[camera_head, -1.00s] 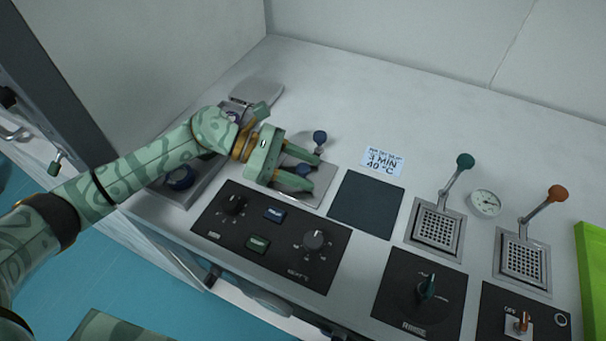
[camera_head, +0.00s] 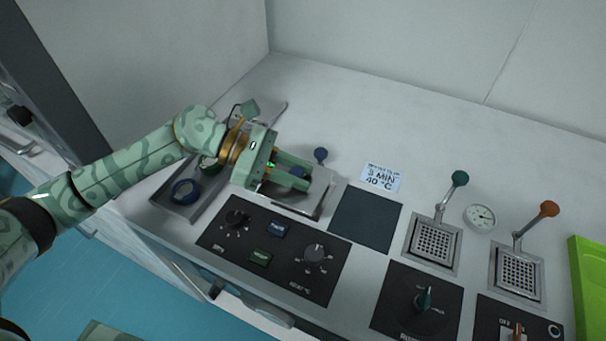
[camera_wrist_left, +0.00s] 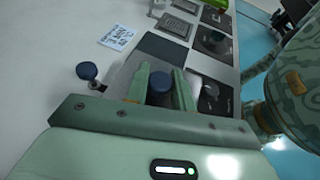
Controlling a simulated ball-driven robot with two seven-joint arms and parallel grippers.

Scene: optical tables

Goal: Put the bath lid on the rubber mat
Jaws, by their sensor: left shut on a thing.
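The bath lid (camera_head: 320,194) is a flat grey metal plate with a dark blue knob (camera_head: 298,172). My left gripper (camera_head: 299,178) is shut on that knob, which also shows between the fingers in the left wrist view (camera_wrist_left: 160,82). The lid's front edge looks slightly raised, with a dark line under it; how far it is off the bench is hard to tell. The rubber mat (camera_head: 365,219) is a bare dark square just right of the lid; it also shows in the left wrist view (camera_wrist_left: 163,48). My right gripper is not in view.
A blue-knobbed lever (camera_head: 320,155) stands just behind the lid. A black control panel (camera_head: 275,250) lies in front. A label (camera_head: 382,177) sits behind the mat. Perforated plates with a green-knobbed lever (camera_head: 459,178) and an orange-knobbed lever (camera_head: 549,208) stand farther right.

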